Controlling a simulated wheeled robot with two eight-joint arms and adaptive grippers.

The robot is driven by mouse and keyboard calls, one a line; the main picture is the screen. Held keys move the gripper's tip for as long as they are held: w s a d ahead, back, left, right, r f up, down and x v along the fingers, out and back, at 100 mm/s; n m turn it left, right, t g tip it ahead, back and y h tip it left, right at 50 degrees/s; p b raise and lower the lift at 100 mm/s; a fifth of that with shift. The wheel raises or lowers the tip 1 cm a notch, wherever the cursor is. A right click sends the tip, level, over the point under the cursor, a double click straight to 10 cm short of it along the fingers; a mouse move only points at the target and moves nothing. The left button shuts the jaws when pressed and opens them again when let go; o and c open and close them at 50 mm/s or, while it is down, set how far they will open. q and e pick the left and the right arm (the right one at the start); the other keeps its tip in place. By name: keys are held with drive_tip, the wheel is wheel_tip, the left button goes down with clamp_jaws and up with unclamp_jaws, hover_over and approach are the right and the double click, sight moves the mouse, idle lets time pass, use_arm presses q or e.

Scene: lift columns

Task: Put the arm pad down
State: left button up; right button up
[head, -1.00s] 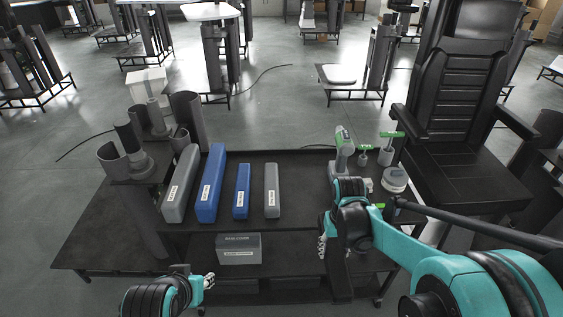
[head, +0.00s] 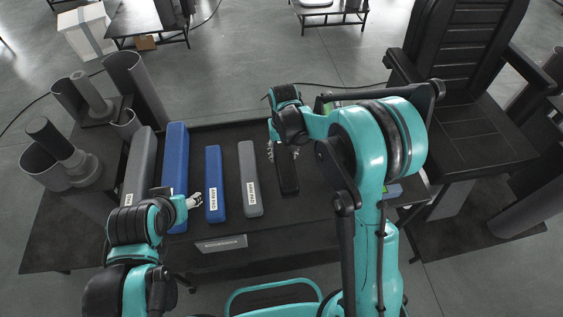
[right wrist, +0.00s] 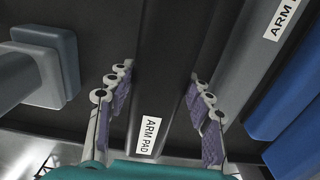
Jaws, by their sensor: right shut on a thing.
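The arm pad (head: 287,174) is a long black bar lying level on or just above the dark table top, right of a grey bar; I cannot tell if it touches the table. In the right wrist view, the arm pad (right wrist: 163,70) shows a white "ARM PAD" label between the fingers. My right gripper (head: 283,151) points down and is shut on the pad, one finger on each side; its fingers also show in the right wrist view (right wrist: 158,110). My left gripper (head: 192,200) hovers at the table's front left, its finger opening unclear.
On the table (head: 262,232) a grey bar (head: 249,180), a small blue bar (head: 214,180), a larger blue bar (head: 176,160) and another grey bar (head: 139,170) lie in a row. Grey cylinders (head: 75,168) stand at left. A black chair (head: 470,130) stands at right.

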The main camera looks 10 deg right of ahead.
wheel_tip(320, 180, down, 4)
drive_tip(key=shift+f+b, duration=0.15)
drive_tip(key=shift+b, duration=0.45)
drive_tip(key=o, duration=0.9)
drive_tip(key=shift+f, duration=0.15)
drive_tip(key=shift+c, duration=0.2)
drive_tip(key=o, duration=0.4)
